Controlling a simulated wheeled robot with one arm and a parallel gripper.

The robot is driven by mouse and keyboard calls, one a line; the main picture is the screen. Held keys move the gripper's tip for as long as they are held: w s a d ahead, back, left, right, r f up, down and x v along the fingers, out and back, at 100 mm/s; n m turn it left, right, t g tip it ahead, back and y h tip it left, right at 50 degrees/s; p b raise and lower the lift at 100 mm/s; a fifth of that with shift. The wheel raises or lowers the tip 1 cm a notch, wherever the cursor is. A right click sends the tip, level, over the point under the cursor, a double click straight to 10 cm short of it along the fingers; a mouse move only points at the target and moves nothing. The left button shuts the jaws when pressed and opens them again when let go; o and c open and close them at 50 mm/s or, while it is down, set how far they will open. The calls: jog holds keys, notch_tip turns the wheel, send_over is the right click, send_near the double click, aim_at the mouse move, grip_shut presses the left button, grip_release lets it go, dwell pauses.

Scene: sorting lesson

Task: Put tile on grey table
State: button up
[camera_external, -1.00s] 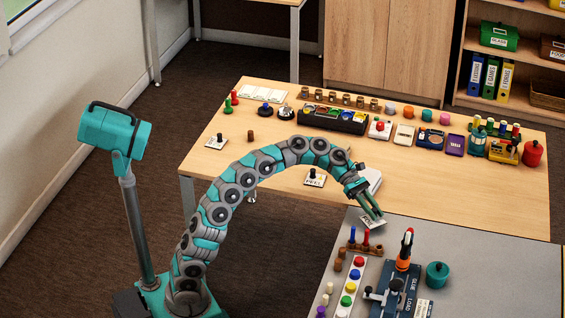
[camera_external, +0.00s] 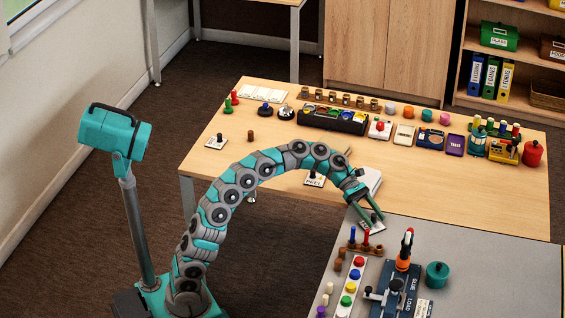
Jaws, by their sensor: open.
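The white tile (camera_external: 376,229) with dark lettering lies flat at the back left edge of the grey table (camera_external: 480,250), as far as I can tell at this size. A small dark upright knob shows on it. My gripper (camera_external: 371,219) is open, its teal fingers pointing down right at the tile. The fingertips are right beside the knob and partly cover the tile. I cannot tell whether they touch it.
On the grey table stand a peg rack (camera_external: 353,249), a strip of coloured discs (camera_external: 352,285), an orange-topped fixture (camera_external: 403,260) and a teal pot (camera_external: 437,275). The wooden table (camera_external: 450,195) behind holds many items, including another knobbed tile (camera_external: 314,182). The grey table's right side is clear.

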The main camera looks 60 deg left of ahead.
jog(key=shift+a+r, duration=0.1)
jog(key=shift+r, duration=0.05)
jog(key=p+v, duration=0.1)
jog(key=v, duration=1)
jog(key=shift+a+r+p, duration=0.2)
jog(key=shift+a+p, duration=0.1)
jog(key=shift+a, duration=0.05)
jog(key=s+d+f+m+g+y, duration=0.1)
jog(key=s+f+m+y, duration=0.3)
jog(key=s, duration=0.6)
jog(key=s+d+f+m+g+y, duration=0.1)
jog(key=s+f+m+g, duration=0.1)
jog(key=s+f+m, duration=0.55)
jog(key=s+a+f+m+y, duration=0.2)
jog(key=s+a+f, duration=0.2)
jog(key=s, duration=0.5)
jog(key=s+a+f+m+y, duration=0.3)
jog(key=s+a+f, duration=0.2)
jog(key=s, duration=0.4)
jog(key=s+a+f+m+g+y, duration=0.1)
jog(key=s+a+f+m+y, duration=0.2)
jog(key=s+a+f, duration=0.2)
jog(key=s+a, duration=0.2)
jog(key=s, duration=0.2)
jog(key=shift+f, duration=0.25)
